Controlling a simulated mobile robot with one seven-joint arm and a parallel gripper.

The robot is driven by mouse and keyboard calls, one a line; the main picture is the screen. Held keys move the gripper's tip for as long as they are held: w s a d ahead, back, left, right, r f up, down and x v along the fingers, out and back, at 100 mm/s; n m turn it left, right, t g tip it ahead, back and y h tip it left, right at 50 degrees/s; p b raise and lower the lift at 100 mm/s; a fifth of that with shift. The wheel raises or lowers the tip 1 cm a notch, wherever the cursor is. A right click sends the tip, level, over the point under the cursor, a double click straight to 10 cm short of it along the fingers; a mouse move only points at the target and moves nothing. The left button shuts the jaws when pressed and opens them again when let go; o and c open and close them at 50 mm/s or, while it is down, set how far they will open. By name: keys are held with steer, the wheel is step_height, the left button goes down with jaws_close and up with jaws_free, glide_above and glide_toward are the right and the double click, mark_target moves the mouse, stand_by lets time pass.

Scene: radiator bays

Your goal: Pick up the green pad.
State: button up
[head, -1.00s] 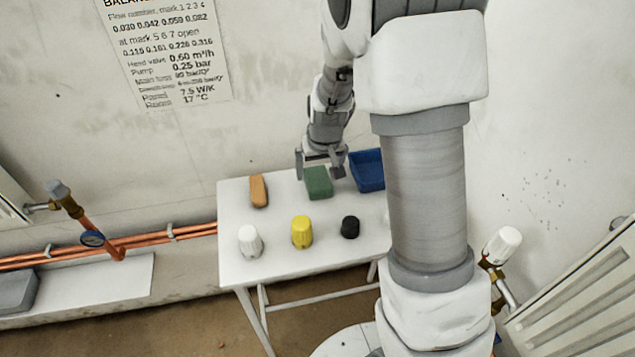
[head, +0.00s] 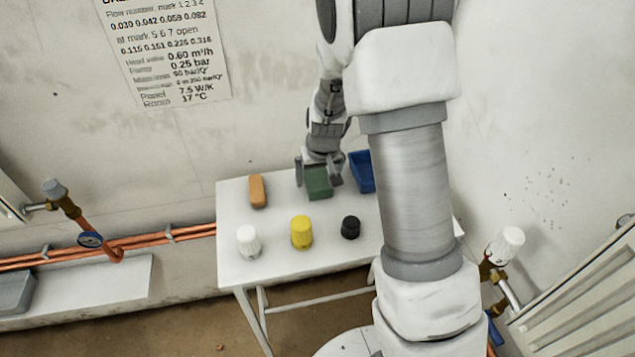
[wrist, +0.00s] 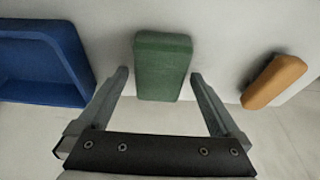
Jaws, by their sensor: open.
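The green pad (head: 318,184) lies on the white table toward its back edge, between the orange block and the blue tray. My gripper (head: 318,180) is at the pad from above, with one finger on its left and one on its right in the head view. In the wrist view the green pad (wrist: 162,66) sits ahead of and between the two open fingers of my gripper (wrist: 158,82), with gaps on both sides. The jaws hold nothing. Whether the fingertips reach down to the table is hard to tell.
The blue tray (head: 359,184) stands close on the right of the pad. The orange block (head: 257,190) lies to the left. White (head: 249,241), yellow (head: 301,232) and black (head: 350,228) knobs stand along the front of the table (head: 280,262). The wall is close behind.

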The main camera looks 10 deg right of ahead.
steer(key=shift+f, duration=0.1)
steer(key=c, duration=1.4)
steer(key=shift+r+p, duration=0.4)
steer(key=shift+r, duration=0.05)
steer(key=r, duration=0.4)
steer(key=shift+s+d+r+p, duration=0.15)
steer(key=shift+d+r+p, duration=0.1)
steer(key=shift+d+p, duration=0.1)
steer(key=s+d+r, duration=0.6)
steer(key=d, duration=0.3)
steer(key=p, duration=0.6)
glide_toward(321, 180)
steer(key=s, duration=0.4)
steer(key=shift+a+r, duration=0.2)
steer(key=shift+r, duration=0.95)
steer(key=shift+a+r, duration=0.15)
steer(key=shift+r, duration=1)
